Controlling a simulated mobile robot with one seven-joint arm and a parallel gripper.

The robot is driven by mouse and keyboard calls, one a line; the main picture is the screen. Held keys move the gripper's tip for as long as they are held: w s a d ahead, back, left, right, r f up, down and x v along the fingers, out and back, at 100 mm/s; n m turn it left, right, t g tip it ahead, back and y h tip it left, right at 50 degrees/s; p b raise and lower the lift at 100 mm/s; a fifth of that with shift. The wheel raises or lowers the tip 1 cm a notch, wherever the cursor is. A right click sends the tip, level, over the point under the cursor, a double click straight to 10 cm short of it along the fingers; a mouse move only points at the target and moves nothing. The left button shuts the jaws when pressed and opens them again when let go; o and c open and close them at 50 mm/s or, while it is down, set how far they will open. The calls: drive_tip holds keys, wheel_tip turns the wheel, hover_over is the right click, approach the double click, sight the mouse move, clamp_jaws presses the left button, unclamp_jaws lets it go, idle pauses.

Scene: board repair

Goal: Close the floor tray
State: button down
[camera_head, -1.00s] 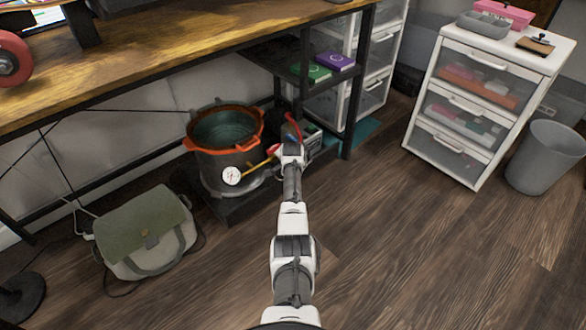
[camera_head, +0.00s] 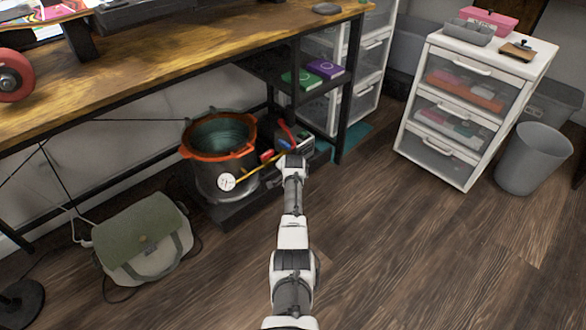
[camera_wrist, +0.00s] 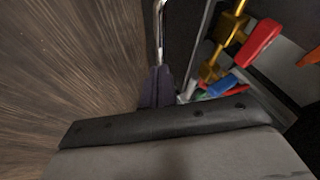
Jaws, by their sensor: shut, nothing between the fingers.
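The floor tray (camera_head: 242,207) is a low dark platform on the floor under the workbench. It bears a grey pot with an orange rim (camera_head: 226,172) and a small valve device with red, yellow and blue parts (camera_head: 293,137). The tray sticks out somewhat past the bench's front legs. My arm reaches to its front right part, and its wrist hides some of the edge. In the wrist view, my gripper (camera_wrist: 157,78) is shut and empty, its dark fingers close to a thin metal bar (camera_wrist: 159,28). I cannot tell whether they touch it.
A green and beige bag (camera_head: 145,240) lies on the floor left of the tray. A black bench leg (camera_head: 352,95) stands at the right. A white drawer unit (camera_head: 410,130) and a grey bin (camera_head: 532,160) stand farther right. The wooden floor in front is clear.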

drive_tip(key=p+v, duration=0.4)
drive_tip(key=v, duration=0.5)
drive_tip(key=shift+r, duration=0.2)
drive_tip(key=shift+s+a, duration=0.1)
